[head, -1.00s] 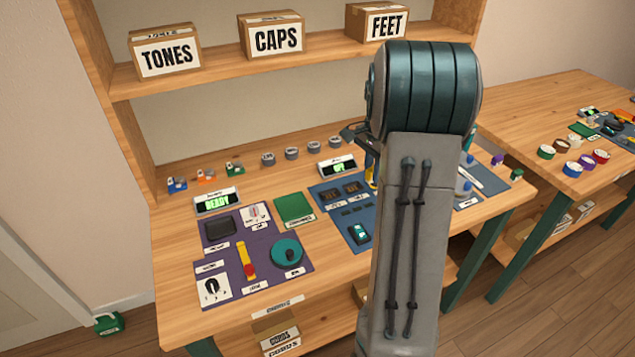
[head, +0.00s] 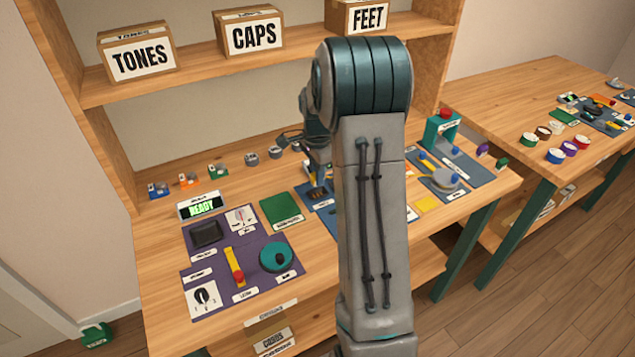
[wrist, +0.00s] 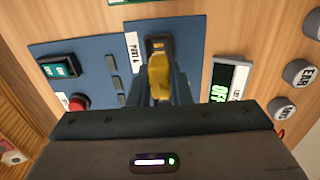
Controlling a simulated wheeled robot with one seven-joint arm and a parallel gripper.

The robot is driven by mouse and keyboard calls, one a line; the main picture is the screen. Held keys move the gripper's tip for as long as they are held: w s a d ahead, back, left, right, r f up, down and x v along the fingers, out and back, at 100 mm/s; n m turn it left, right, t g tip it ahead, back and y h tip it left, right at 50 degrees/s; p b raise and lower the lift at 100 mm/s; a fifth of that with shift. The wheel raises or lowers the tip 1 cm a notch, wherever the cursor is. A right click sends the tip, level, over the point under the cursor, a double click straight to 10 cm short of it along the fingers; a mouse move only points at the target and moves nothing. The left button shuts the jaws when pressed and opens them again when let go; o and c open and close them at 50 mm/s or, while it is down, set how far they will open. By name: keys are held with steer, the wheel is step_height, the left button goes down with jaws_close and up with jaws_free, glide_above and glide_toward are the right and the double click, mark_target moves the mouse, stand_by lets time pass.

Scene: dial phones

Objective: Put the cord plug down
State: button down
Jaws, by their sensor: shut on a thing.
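My gripper (wrist: 161,95) is shut on a yellow piece (wrist: 160,75), which appears to be the cord plug. In the wrist view its far end is at a black port block (wrist: 159,43) beside a white label reading PORT A (wrist: 132,52). I cannot tell whether the plug sits in the port or just above it. The port is on a blue mat (wrist: 100,45). In the head view my gripper (head: 318,185) points down over the mat's left part, and my arm hides much of that mat. The plug cannot be made out there.
A red button (wrist: 76,103) is at left. The head view shows a READY display (head: 201,206), a purple mat (head: 215,262) and a green square (head: 281,210).

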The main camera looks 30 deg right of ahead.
steer(key=shift+d+f, duration=0.1)
steer(key=shift+f, duration=1.7)
steer(key=shift+f, duration=0.1)
steer(key=shift+f, duration=0.15)
steer(key=c, duration=1.3)
jaws_free()
steer(key=shift+c, duration=0.2)
